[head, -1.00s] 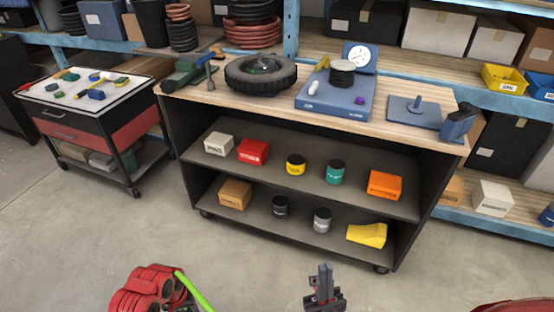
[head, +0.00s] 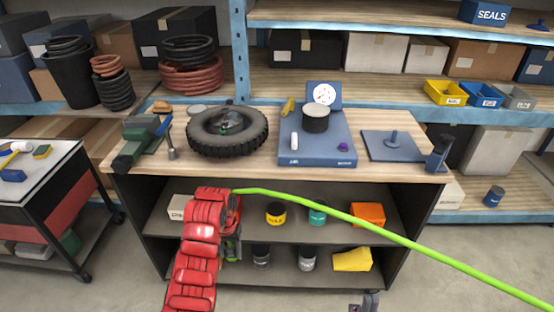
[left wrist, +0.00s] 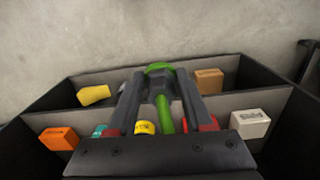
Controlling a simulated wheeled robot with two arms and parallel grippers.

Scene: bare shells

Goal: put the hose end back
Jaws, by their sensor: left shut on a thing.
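A bright green hose (head: 400,238) runs from my left gripper across the head view to the lower right edge. My left gripper (head: 232,250) hangs in front of the bench's shelves, below the worktop, partly hidden by my red arm. In the left wrist view, its dark fingers (left wrist: 160,82) are shut on the green hose end (left wrist: 160,67), with the hose (left wrist: 165,115) running back between them. My right gripper (head: 366,302) shows only as a dark piece at the bottom edge; its fingers cannot be judged. A dark blue holder-like block (head: 438,152) stands at the worktop's right end.
The wooden worktop (head: 290,175) carries a tire (head: 228,131), a blue board with a dial (head: 318,150), a blue plate with a post (head: 392,146) and a vise (head: 140,142). Tins and boxes stand on the shelves below. A tool cart (head: 40,220) is at left.

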